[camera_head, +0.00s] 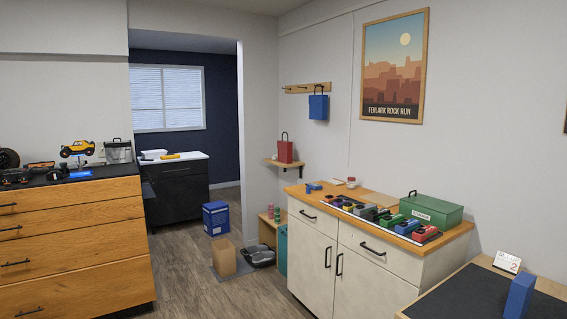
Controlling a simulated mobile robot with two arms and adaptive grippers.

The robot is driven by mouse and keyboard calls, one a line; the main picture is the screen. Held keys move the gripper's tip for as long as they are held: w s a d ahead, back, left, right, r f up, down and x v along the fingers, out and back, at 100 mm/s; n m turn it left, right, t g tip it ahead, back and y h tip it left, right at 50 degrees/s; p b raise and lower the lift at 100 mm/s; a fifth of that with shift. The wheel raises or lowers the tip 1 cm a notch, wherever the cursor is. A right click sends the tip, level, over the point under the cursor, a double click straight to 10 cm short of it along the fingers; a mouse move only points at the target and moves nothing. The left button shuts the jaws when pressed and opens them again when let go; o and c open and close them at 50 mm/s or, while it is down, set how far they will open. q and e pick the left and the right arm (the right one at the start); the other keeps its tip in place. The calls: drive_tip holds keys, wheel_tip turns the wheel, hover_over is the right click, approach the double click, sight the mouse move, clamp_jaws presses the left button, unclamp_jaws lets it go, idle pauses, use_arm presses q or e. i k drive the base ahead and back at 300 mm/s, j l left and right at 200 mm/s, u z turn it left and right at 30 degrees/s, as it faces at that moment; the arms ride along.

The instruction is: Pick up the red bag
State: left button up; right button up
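The red bag (285,152) stands upright on a small wooden wall shelf (283,163) in the corner, right of the doorway opening. Its dark loop handle sticks up above it. A blue bag (318,107) hangs from a wooden peg rail above and to the right of it. Neither of my grippers shows in the head view.
A white cabinet (308,251) with a wooden top holding several tools and a green toolbox (431,211) stands at right. A wooden drawer unit (75,237) is at left. A cardboard box (224,257) and a blue box (216,218) stand on the floor. Open floor lies between.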

sight(285, 148)
drive_tip(key=i+l+u, duration=0.15)
drive_tip(key=i+u, duration=0.35)
drive_tip(key=i, duration=0.5)
drive_tip(key=i+j+u, duration=0.1)
drive_tip(key=i, duration=2.1)
drive_tip(key=i+z, duration=0.15)
drive_tip(key=i, duration=0.35)
drive_tip(key=i+j+z, duration=0.2)
drive_tip(key=i, duration=0.3)
drive_tip(key=i+j+z, duration=0.15)
drive_tip(key=i, duration=0.35)
